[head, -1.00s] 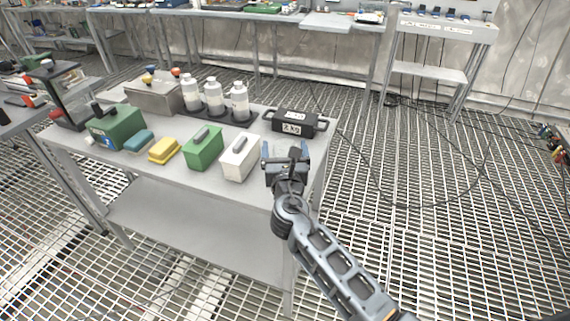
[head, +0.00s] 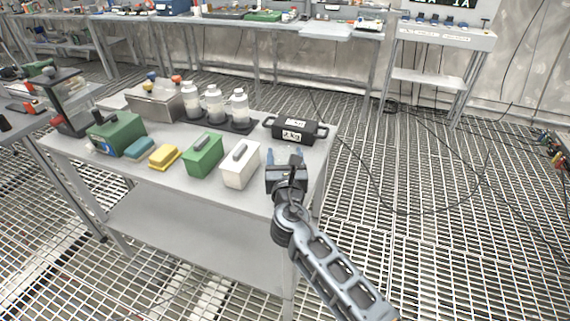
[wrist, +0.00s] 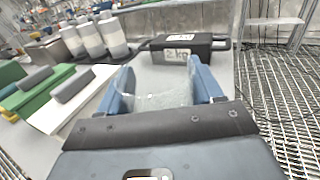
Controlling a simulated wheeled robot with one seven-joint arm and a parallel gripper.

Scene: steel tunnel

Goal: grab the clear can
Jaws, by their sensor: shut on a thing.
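The clear can (wrist: 158,90) shows in the wrist view as a see-through, glassy shape between the two blue fingers of my gripper (wrist: 166,84). The fingers are shut on its sides. In the head view my gripper (head: 284,156) is over the right end of the grey bench, and the can between the fingers is barely visible there. I cannot tell whether the can still touches the bench top.
On the grey bench (head: 190,185), a black 2 kg weight (head: 294,130) lies just beyond my gripper. A white box (head: 238,168) and a green box (head: 203,157) stand to the left. Several white-capped bottles stand in a black rack (head: 243,126). Right of the bench is open grating.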

